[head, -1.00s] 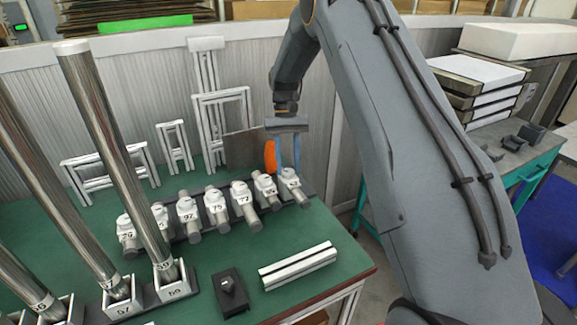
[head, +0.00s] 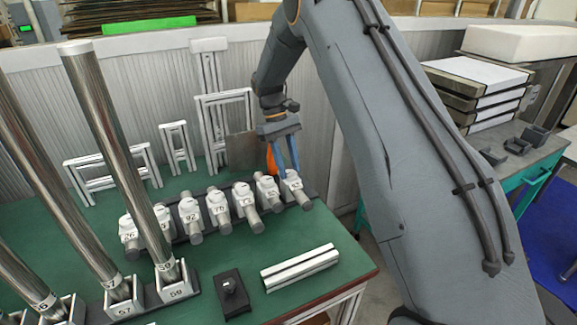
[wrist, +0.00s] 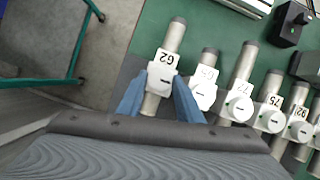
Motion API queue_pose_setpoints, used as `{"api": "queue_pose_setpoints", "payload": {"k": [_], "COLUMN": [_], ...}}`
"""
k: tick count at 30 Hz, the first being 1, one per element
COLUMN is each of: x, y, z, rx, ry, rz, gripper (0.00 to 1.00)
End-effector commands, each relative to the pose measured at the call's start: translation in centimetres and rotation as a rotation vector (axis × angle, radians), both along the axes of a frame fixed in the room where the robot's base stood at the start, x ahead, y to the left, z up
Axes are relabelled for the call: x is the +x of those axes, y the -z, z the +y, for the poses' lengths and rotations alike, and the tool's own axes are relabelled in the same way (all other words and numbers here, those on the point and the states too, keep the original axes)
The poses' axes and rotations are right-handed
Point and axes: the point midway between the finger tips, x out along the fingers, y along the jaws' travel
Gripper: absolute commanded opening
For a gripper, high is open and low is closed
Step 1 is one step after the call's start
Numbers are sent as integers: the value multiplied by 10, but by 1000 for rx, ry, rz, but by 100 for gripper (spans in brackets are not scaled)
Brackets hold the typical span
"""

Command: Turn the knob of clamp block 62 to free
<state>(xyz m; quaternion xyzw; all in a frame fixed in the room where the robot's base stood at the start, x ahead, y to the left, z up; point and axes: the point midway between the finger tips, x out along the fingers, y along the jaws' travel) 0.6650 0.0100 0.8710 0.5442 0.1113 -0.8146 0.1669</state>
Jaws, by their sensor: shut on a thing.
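Clamp block 62 (wrist: 168,58) is a white block on a grey rod, its number upside down in the wrist view. It is the rightmost of the row in the head view (head: 294,187). Its round white knob (wrist: 160,78) bears a dark slot mark and sits between the blue fingers. My gripper (wrist: 160,86) is shut on this knob, one finger at each side. In the head view my gripper (head: 286,174) comes down from above onto the block. The fingers partly hide the knob's sides, and any free marking cannot be read.
Neighbouring clamp blocks (wrist: 203,92) stand close beside it in a row. Tall metal posts (head: 110,150), a black knob box (head: 231,293) and a white bar (head: 300,268) stand on the green table (head: 330,290).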

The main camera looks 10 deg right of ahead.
Motion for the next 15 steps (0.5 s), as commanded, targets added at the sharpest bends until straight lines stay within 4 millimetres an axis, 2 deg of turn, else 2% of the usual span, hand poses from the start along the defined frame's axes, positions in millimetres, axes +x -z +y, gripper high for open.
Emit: {"api": "queue_pose_setpoints", "payload": {"k": [11,12,15], "x": [0,0,0], "y": [0,0,0], "z": [0,0,0], "rx": [0,0,0], "ry": [-5,-5,-5], "rz": [0,0,0], "gripper": [10,37,51]}}
